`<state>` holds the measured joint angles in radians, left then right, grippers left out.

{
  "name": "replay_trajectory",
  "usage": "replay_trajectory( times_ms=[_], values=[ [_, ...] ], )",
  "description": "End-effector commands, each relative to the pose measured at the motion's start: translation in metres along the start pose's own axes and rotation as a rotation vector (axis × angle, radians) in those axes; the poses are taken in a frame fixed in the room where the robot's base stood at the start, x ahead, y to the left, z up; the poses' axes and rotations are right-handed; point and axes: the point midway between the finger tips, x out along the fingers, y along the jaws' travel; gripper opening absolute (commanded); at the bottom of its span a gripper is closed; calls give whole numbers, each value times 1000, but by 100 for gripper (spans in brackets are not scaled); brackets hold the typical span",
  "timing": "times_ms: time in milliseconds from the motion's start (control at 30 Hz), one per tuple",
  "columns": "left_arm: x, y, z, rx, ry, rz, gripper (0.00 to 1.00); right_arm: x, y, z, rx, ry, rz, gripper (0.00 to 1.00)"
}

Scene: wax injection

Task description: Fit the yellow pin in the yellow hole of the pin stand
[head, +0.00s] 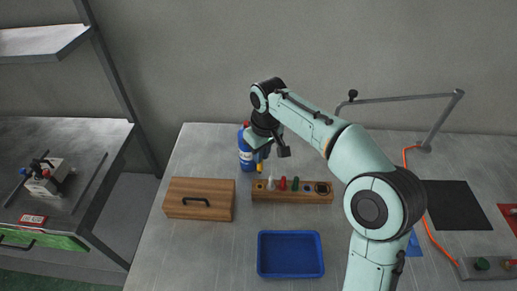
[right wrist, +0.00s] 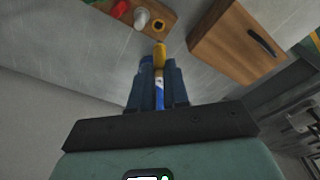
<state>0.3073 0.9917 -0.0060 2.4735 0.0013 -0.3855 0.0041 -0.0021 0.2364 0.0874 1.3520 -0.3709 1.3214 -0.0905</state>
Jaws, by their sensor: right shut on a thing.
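The yellow pin (head: 259,168) hangs below my right gripper (head: 262,154), which is shut on it. In the right wrist view the yellow pin (right wrist: 160,54) sticks out past the fingertips of the right gripper (right wrist: 159,71). The wooden pin stand (head: 308,198) lies in front of and below the gripper. Its yellow-rimmed hole (right wrist: 157,25) is empty in the right wrist view, beside the white pin (right wrist: 141,19). The pin and the hole are apart in that picture. White, red and green pins stand in the stand. My left gripper is not in view.
A blue bottle (head: 245,160) stands close behind the gripper, partly hidden. A wooden box (head: 200,209) with a black handle is left of the stand. A blue tray (head: 291,275) is in front of it. A lamp-like metal arm (head: 402,98) stands at the back right.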

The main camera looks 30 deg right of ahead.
Motion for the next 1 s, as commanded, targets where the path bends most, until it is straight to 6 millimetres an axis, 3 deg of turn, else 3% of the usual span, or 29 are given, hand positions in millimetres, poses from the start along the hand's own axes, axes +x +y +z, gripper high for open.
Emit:
replay_trajectory(
  times_ms=[300,1000],
  values=[
    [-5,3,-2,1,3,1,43,-2,0,0,-35,0,-5,0],
    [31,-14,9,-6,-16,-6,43,56,0,8,-35,-1,-4,0]
  ],
)
